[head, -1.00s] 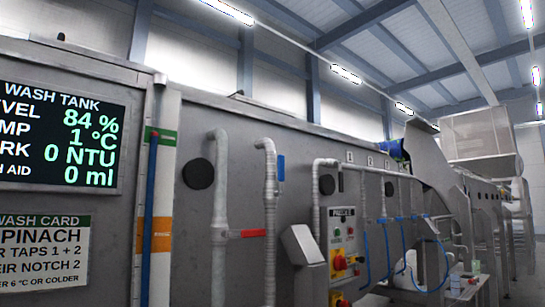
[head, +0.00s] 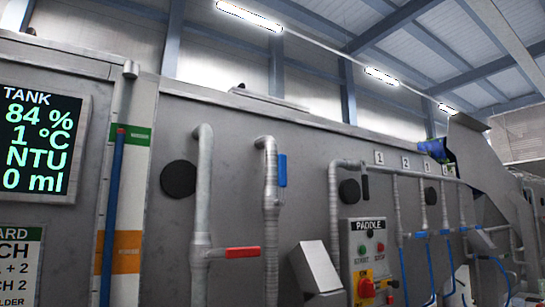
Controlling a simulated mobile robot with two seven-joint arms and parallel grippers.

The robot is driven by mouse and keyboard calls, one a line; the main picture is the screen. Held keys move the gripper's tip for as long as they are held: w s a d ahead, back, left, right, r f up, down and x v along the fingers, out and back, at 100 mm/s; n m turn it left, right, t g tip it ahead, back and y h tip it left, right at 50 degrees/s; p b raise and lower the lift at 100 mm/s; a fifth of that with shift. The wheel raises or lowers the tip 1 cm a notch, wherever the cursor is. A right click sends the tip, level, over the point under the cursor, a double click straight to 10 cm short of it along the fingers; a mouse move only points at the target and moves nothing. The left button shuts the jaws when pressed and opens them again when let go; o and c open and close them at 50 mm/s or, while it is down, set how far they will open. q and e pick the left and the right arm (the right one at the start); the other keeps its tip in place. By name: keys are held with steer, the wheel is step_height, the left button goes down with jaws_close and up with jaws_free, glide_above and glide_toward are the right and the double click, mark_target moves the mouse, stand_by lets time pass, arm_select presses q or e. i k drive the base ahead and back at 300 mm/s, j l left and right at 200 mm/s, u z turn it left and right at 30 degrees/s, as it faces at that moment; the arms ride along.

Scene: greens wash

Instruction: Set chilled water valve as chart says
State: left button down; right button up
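A valve with a blue handle (head: 282,170) sits on a grey vertical pipe (head: 271,215) on the tank wall; the handle stands upright along the pipe. A valve with a red handle (head: 242,252) on the pipe to its left has its handle lying level. No label shows which carries chilled water. The wash card (head: 20,262) is cut off at the left edge; only ends of lines show, such as "1 + 2". The tank display (head: 38,145) reads 84 %, 1 °C and 0 ml; the NTU figure is cut off. Neither gripper is in view.
A paddle control box (head: 365,260) with start and stop buttons and a red knob is right of the pipes. A sloped grey box (head: 318,270) juts out beside it. Numbered taps (head: 405,162) with blue hoses follow. A gauge tube (head: 112,200) stands left.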

mark_target(282, 182)
steer(key=i+l+u, duration=0.15)
steer(key=l, duration=0.2)
steer(key=i+l+u, duration=0.15)
steer(key=l, duration=0.2)
steer(key=i+l+u, duration=0.15)
steer(key=i+l, duration=0.1)
steer(key=l, duration=0.1)
